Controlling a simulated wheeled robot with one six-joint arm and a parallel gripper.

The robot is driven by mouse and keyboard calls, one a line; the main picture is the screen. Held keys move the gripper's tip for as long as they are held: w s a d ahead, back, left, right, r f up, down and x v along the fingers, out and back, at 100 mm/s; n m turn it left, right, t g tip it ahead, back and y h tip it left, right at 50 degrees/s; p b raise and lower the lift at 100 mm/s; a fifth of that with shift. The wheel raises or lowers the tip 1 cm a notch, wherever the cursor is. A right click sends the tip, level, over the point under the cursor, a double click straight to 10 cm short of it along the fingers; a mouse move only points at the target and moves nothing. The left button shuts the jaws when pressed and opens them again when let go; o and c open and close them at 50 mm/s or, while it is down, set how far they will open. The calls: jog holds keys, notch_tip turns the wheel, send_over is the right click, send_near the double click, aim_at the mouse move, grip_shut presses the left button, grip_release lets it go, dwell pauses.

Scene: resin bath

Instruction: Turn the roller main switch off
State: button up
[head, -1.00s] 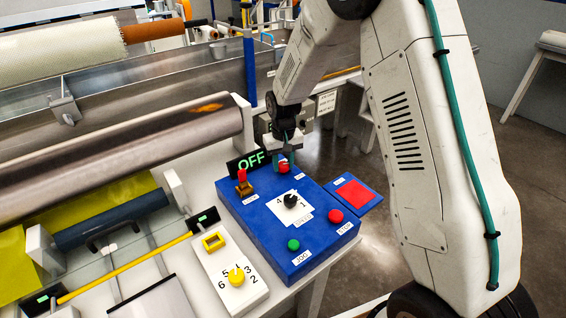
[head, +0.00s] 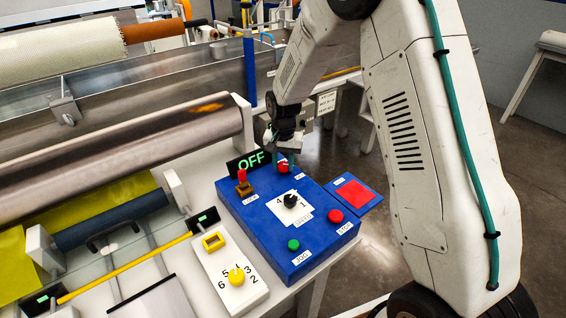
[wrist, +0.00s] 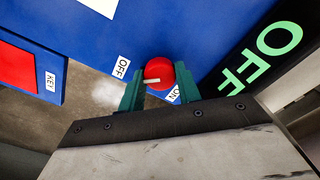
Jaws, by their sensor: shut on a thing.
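The main switch is a round red knob (head: 283,168) at the far corner of the blue control panel (head: 262,229). It also shows in the wrist view (wrist: 157,69), with a pale pointer bar across it. The "OFF" label (wrist: 123,67) lies to its left and the "ON" label (wrist: 173,94) at its lower right, partly hidden by a finger. My gripper (head: 285,161) is shut on the red knob, with one green finger on each side, as the wrist view (wrist: 158,79) shows. A black display (head: 251,161) beside the knob reads "OFF" in green.
The panel also bears a red-topped lever (head: 242,177), a black dial (head: 290,201), a green button (head: 293,245) and a red button (head: 336,216). A red key pad (head: 354,193) is at its right. A white box with a yellow dial (head: 236,276) stands in front.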

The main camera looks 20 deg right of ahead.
aim_at(283, 165)
jog(key=o, duration=1)
jog(key=shift+c, duration=0.2)
notch_tip(283, 165, up, 8)
jog(key=shift+f, duration=0.1)
jog(key=s+d+r+n, duration=0.1)
jog(key=s+r, duration=0.5)
jog(key=s, duration=0.6)
jog(key=s+d+r+n+t, duration=0.1)
jog(key=s+r, duration=0.5)
jog(key=s, duration=0.7)
jog(key=s+d+r+n, duration=0.1)
jog(key=s+r+n, duration=0.2)
jog(key=s, duration=1)
notch_tip(283, 165, up, 3)
jog(key=shift+d+r+n, duration=0.2)
jog(key=shift+d+n, duration=0.1)
